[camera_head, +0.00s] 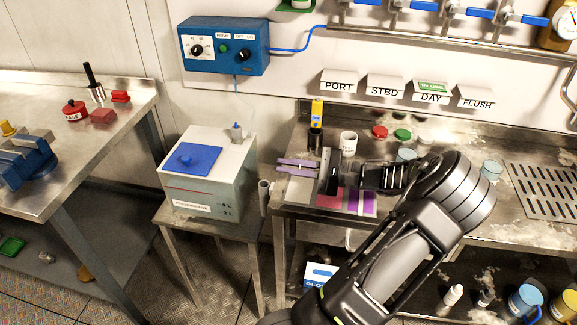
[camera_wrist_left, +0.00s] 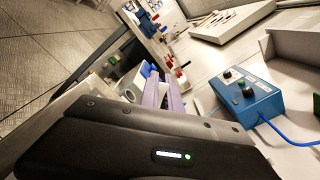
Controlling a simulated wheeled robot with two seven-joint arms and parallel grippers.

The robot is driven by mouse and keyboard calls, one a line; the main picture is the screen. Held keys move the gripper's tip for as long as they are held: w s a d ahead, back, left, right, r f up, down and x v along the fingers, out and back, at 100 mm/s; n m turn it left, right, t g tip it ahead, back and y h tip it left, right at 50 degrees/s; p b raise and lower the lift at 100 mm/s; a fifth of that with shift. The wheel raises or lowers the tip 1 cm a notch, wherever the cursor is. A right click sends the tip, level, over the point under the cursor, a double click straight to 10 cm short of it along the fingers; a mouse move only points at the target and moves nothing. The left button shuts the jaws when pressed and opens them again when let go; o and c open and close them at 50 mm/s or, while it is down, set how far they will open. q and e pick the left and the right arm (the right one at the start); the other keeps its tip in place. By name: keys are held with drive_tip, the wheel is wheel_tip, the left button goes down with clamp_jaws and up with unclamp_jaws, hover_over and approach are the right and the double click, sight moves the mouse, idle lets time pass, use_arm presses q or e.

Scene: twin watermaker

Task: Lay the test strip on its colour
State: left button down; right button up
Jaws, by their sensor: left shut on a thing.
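My left gripper (camera_head: 280,166) reaches over the left end of the steel bench with its two lavender fingers pointing left. The fingers also show in the left wrist view (camera_wrist_left: 150,78), close together. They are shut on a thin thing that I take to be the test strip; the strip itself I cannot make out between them. The colour card (camera_head: 350,201), with pink and purple patches, lies flat at the bench's front left edge, below and to the right of the fingertips. My gripper body and arm hide part of it. My right gripper is in neither view.
A white cup (camera_head: 348,142) and a dark holder with a yellow-topped item (camera_head: 317,112) stand behind the gripper. Red (camera_head: 380,132) and green (camera_head: 402,134) caps lie farther right. A white box with a blue pad (camera_head: 196,158) stands on the left stand.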

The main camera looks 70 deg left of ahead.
use_arm(q)
drive_tip(key=shift+f, duration=0.45)
drive_tip(key=c, duration=1.5)
unclamp_jaws()
drive_tip(key=shift+r, duration=0.1)
wheel_tip(320, 180, up, 9)
drive_tip(key=p, duration=0.8)
drive_tip(key=shift+p, duration=0.35)
